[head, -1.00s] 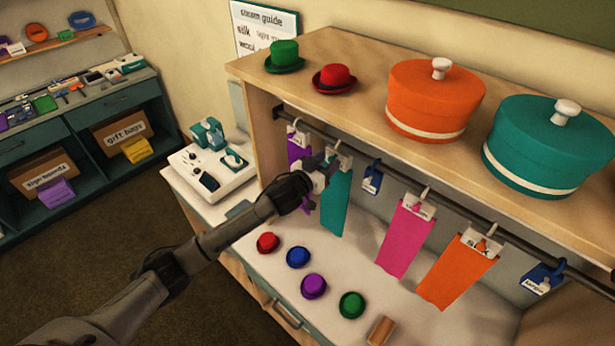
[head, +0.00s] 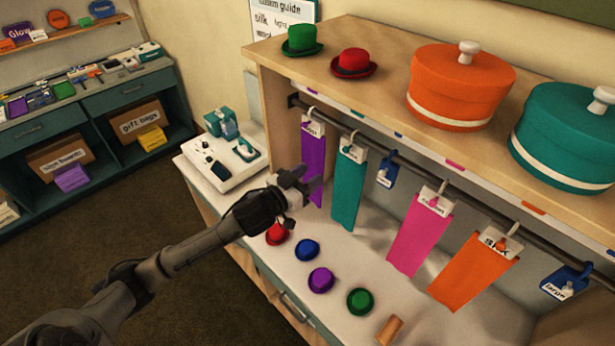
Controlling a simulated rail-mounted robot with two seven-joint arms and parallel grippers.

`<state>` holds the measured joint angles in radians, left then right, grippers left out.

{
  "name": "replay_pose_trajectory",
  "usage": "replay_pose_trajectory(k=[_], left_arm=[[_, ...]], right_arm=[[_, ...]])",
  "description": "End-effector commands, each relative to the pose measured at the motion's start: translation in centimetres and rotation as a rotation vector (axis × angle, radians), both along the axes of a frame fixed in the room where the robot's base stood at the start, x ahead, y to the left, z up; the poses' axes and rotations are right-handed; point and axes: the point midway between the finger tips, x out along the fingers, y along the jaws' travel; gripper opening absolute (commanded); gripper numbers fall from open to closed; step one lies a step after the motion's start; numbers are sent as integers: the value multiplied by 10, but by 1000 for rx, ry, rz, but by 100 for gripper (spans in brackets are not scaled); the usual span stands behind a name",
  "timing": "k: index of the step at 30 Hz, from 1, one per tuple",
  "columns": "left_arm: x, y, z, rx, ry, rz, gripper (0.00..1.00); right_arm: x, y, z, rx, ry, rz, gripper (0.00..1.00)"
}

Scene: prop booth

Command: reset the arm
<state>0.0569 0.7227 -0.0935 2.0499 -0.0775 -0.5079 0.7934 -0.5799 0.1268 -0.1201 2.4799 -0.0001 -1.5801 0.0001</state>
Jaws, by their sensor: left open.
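My left arm reaches in from the lower left of the head view. Its gripper (head: 304,185) is open and empty. It shows in front of the purple cloth (head: 312,160) and just left of the teal cloth (head: 347,193), both hanging from the rail. The gripper is above the counter (head: 375,240), and the arm's wrist partly covers the red hat (head: 277,234) on it. I cannot tell whether the fingers touch the purple cloth. My right gripper is not in view.
Pink (head: 421,235) and orange (head: 474,270) cloths hang further right. Blue (head: 307,250), purple (head: 320,280) and green (head: 359,301) hats line the counter. Orange (head: 458,88) and teal (head: 566,140) boxes stand on the shelf above. A white device (head: 222,160) sits at the counter's left end.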

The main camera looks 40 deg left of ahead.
Motion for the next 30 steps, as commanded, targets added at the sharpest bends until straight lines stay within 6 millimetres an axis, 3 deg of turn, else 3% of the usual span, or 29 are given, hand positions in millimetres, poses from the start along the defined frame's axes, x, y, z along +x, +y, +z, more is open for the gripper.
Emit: replay_pose_trajectory(k=[18,25,30], left_arm=[[0,0,0,26,-2,0,45],[-5,26,-26,313,194,143,45],[-31,32,-36,526,419,220,45]], right_arm=[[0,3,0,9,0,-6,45],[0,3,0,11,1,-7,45],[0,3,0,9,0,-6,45]])
